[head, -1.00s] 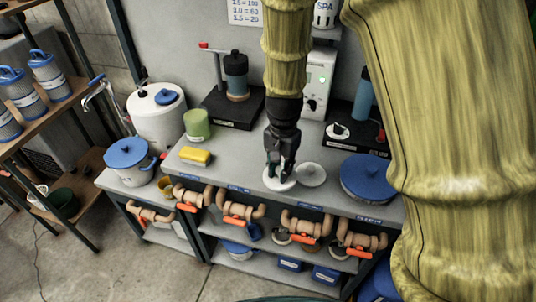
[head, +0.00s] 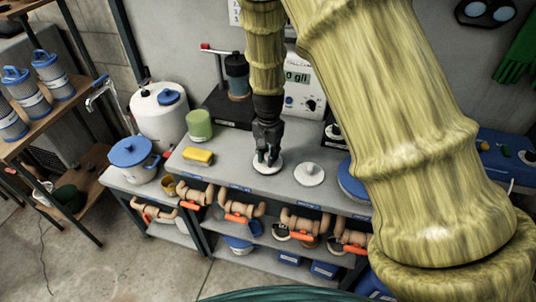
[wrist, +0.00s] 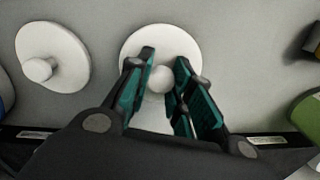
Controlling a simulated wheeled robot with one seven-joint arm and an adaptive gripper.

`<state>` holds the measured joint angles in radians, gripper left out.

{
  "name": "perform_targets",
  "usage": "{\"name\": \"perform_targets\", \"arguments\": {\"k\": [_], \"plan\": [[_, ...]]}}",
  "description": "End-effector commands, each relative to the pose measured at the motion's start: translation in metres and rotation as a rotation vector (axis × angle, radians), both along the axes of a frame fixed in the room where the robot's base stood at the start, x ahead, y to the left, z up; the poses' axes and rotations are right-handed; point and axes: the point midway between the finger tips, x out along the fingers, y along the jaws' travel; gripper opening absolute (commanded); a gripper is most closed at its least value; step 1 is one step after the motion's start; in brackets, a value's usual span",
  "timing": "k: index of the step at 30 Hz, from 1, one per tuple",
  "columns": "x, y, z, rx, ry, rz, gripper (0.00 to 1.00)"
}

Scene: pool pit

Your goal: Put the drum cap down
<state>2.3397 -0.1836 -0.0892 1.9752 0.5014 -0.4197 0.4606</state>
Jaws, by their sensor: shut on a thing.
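The drum cap, a round white disc with a small knob (head: 259,170), is at my gripper (head: 267,158) over the middle of the grey counter. In the wrist view the fingers of my gripper (wrist: 165,75) are closed around its knob, and the disc (wrist: 133,45) spreads out beneath them. The cap looks level and close to the counter top; I cannot tell whether it touches. A second white knobbed disc (head: 309,174) lies on the counter to the right, apart from the held one; it also shows at the left of the wrist view (wrist: 62,48).
A yellow sponge (head: 198,157) and a green cylinder (head: 199,124) stand left on the counter (head: 235,177). A blue lid (head: 352,186) lies at the right, partly behind my arm. A black pump stand (head: 232,108) is behind. Counter between sponge and cap is clear.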

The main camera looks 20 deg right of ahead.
Motion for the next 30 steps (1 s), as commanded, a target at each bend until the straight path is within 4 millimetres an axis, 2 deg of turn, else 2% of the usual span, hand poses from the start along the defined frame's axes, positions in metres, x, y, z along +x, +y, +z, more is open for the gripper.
{"name": "perform_targets", "arguments": {"k": [4, 16, 17, 20, 30], "plan": [[0.0, 0.0, -0.008, 0.0, 0.0, -0.001, 0.0], [0.0, 0.0, -0.013, 0.0, 0.0, -0.001, 0.0], [0.0, 0.0, -0.012, 0.0, 0.0, -0.001, 0.27], [0.0, 0.0, -0.012, 0.0, 0.0, -0.001, 0.44], [0.0, 0.0, -0.01, 0.001, -0.001, -0.001, 0.44]]}}
